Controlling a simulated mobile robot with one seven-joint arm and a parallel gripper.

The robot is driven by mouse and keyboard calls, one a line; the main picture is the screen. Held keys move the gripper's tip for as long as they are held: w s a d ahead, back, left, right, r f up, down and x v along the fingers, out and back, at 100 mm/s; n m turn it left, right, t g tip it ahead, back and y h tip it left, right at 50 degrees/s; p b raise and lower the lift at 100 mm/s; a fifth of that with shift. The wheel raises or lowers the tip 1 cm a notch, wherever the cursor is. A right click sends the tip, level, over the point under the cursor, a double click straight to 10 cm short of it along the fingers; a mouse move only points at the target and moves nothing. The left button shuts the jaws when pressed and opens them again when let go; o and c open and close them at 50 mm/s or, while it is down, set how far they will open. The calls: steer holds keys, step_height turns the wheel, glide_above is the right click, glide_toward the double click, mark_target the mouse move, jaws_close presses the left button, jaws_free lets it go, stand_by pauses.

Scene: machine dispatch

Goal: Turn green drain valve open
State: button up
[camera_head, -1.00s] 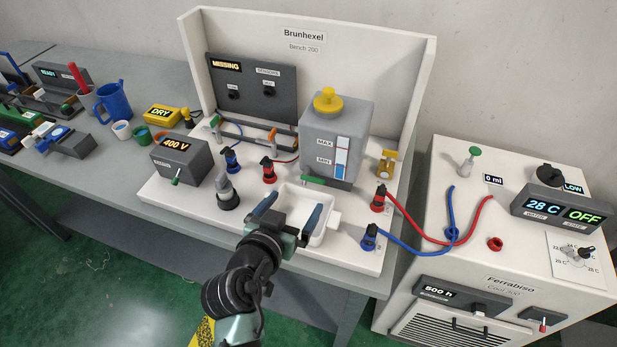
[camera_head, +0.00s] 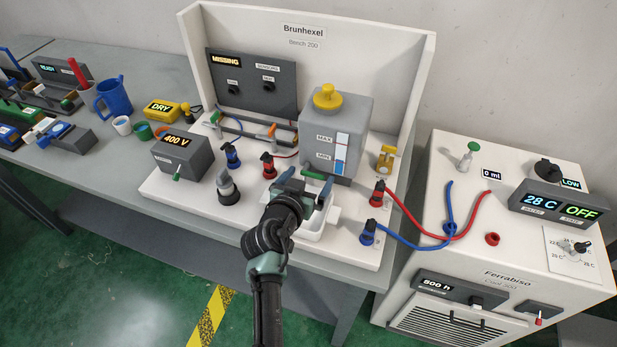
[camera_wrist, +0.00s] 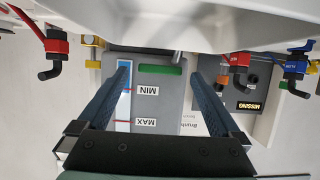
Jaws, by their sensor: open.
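The green drain valve handle (camera_head: 313,174) is a short green bar low on the front of the grey tank (camera_head: 312,120) with the yellow cap. It lies crosswise; in the wrist view the green bar (camera_wrist: 160,69) shows between my fingers, on the upside-down tank face. My gripper (camera_head: 305,181) is open and empty, right in front of the handle and above the white basin (camera_head: 316,232). In the wrist view my fingertips (camera_wrist: 160,75) are on either side of the bar. I cannot tell whether they touch it.
Red and blue valves (camera_head: 378,192) with hoses stand right of the basin. A red valve (camera_head: 268,165) and a grey-black knob (camera_head: 228,189) stand left. The 400 V box (camera_head: 183,158) is further left. The chiller cabinet (camera_head: 450,265) is at right.

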steer(key=c, duration=1.3)
steer(key=shift+c, duration=0.2)
